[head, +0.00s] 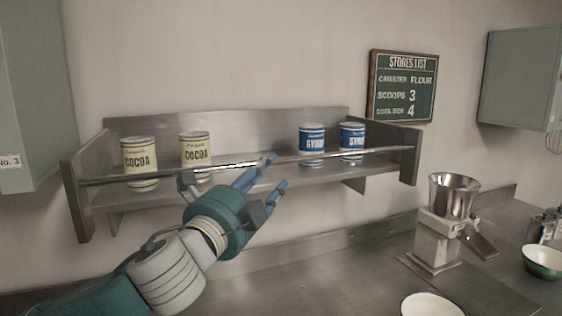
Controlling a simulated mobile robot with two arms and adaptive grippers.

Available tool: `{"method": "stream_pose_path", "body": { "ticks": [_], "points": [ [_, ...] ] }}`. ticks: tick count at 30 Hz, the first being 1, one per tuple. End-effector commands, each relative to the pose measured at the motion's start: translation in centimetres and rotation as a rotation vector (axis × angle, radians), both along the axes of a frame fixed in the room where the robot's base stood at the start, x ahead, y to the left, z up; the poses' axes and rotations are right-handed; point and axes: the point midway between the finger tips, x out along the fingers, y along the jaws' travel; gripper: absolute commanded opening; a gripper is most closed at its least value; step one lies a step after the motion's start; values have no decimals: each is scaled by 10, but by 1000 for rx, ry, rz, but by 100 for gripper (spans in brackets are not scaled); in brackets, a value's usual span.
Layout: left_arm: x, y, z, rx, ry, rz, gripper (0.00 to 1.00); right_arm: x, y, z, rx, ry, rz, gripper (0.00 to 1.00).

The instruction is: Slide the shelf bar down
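The shelf bar (330,156) is a thin metal rod across the front of the grey metal shelf (250,127). It runs between the two end panels, in front of the tins. My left gripper (279,171) is near the middle of the bar, with its blue fingers spread apart and nothing seen between them. The upper finger overlaps the bar in the head view; I cannot tell whether it touches. My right gripper is not in view.
Two cocoa tins (141,164) stand at the shelf's left and two blue syrup tins (312,145) at its right. Below, the metal counter (300,275) holds a grinder (437,240), a white bowl (432,305) and a green bowl (543,262). A stores list board (403,86) hangs above right.

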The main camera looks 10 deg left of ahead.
Motion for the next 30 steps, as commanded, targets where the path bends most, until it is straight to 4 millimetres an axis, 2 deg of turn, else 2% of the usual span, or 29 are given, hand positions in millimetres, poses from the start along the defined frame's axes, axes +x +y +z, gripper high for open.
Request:
{"method": "stream_pose_path", "body": {
  "ticks": [3, 10, 15, 23, 29, 30],
  "points": [
    [24, -5, 7, -2, 2, 0, 39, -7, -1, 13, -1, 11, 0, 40],
    [57, -12, 11, -2, 1, 0, 39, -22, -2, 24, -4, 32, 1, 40],
    [67, -14, 10, -1, 0, -1, 39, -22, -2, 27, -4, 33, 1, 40],
    [68, -14, 9, 0, 0, -1, 39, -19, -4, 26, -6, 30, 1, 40],
    [68, -14, 10, 0, 0, -1, 1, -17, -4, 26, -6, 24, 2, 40],
    [68, -14, 10, -1, 0, -1, 0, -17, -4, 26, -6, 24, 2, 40]
  ]
}}
